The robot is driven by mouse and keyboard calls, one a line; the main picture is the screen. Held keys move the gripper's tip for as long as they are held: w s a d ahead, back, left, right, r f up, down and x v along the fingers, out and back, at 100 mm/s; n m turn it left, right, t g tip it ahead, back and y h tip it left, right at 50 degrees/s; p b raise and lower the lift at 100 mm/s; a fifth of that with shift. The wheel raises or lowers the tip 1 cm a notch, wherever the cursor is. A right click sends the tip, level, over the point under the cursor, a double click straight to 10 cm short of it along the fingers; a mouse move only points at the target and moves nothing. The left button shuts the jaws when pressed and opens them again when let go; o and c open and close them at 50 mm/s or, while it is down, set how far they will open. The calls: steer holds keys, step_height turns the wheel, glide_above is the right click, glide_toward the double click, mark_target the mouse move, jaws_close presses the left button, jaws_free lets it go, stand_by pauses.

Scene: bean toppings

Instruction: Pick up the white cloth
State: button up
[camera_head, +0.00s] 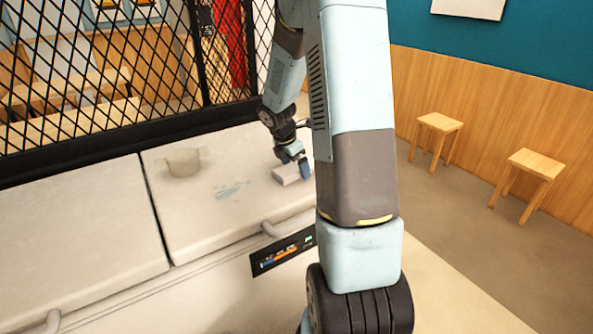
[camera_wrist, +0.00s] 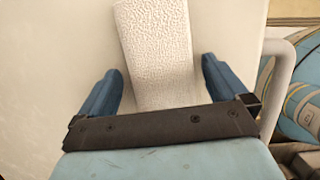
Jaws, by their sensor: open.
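The white cloth (camera_wrist: 158,45) is a pale, textured, folded strip. In the wrist view it runs from the top edge down between the two blue fingers of my gripper (camera_wrist: 160,85). The fingers are apart, with a gap showing on each side of the cloth. In the head view the cloth (camera_head: 287,174) lies on the white counter lid (camera_head: 215,225), and my gripper (camera_head: 300,163) is right at it. The near end of the cloth is hidden behind the dark gripper bar in the wrist view.
A pale pot-like container (camera_head: 183,162) stands on the lid to the left, with a bluish stain (camera_head: 230,190) between it and the cloth. A curved handle (camera_head: 283,229) is at the lid's front edge. A black mesh screen (camera_head: 90,80) rises behind. Two wooden stools (camera_head: 437,124) stand at the right.

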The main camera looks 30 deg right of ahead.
mark_target(295, 165)
steer(key=c, duration=1)
steer(key=shift+r, duration=0.1)
steer(key=shift+r, duration=0.3)
step_height(295, 165, up, 3)
steer(key=shift+f, duration=0.2)
steer(key=s+a+r, duration=0.2)
steer(key=s+r, duration=0.2)
steer(key=s, duration=0.2)
steer(key=s+a+r, duration=0.3)
steer(key=s+r, duration=0.2)
steer(key=s, duration=0.1)
steer(key=shift+s+a+r, duration=0.3)
steer(key=shift+s+a, duration=0.05)
steer(key=shift+s, duration=0.05)
